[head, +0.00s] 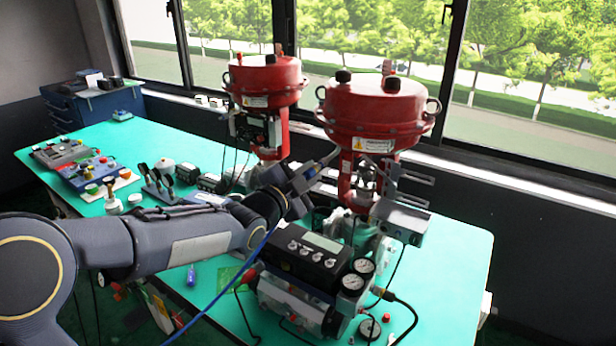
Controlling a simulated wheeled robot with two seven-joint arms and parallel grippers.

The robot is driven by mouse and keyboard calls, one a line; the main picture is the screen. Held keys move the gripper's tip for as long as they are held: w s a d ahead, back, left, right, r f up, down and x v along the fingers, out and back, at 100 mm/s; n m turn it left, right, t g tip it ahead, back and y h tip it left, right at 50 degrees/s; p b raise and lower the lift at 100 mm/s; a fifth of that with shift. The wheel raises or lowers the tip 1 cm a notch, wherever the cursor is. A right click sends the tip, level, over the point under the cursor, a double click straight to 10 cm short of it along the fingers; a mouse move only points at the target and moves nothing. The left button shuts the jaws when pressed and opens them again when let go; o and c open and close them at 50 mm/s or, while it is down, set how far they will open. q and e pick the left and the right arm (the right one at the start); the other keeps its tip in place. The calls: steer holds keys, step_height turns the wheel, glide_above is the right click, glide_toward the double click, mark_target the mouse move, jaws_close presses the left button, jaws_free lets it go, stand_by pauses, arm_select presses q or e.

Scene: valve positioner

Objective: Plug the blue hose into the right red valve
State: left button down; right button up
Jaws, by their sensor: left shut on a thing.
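The right red valve (372,108) stands on the green table, with a round red top and a metal stem and fittings below. The left red valve (265,80) stands farther back. The blue hose (228,282) rises from the bottom edge to my left wrist, where my arm hides its upper part. My left gripper (322,163) is shut, just left of the right valve's stem and below its red top. The held hose end is too small to make out, and I cannot tell whether it touches the valve. My right gripper is not in view.
A positioner box with gauges (312,260) stands at the front of the green table (455,250). Control boxes with buttons (90,172) lie at the left. A blue cabinet (95,105) stands behind. The table's right side is clear.

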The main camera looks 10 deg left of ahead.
arm_select(q)
steer(key=shift+w+d, duration=0.25)
steer(key=shift+w, duration=0.25)
stand_by(0.3)
steer(key=c, duration=1.3)
jaws_free()
steer(key=shift+o, duration=0.2)
steer(key=s+a+f+n+g+y, duration=0.1)
steer(key=s+a+f+n+g, duration=0.2)
steer(key=s, duration=0.4)
steer(key=s+a+f+n+y+b, duration=0.1)
steer(key=s+a+f+n+y, duration=0.1)
steer(key=s+a+n, duration=0.3)
steer(key=s+a+f+n+g+y, duration=0.1)
steer(key=s+a+f+n+g, duration=0.2)
steer(key=s, duration=0.5)
steer(key=s+d+f+n+g, duration=0.1)
steer(key=s+f+n+g, duration=0.1)
steer(key=s, duration=0.7)
steer(key=s+d+f+n+g+h, duration=0.1)
steer(key=s+f+n+g, duration=0.2)
steer(key=s+f, duration=0.3)
steer(key=s, duration=0.2)
steer(key=shift+s+f+n, duration=0.25)
steer(key=shift+s+n, duration=0.15)
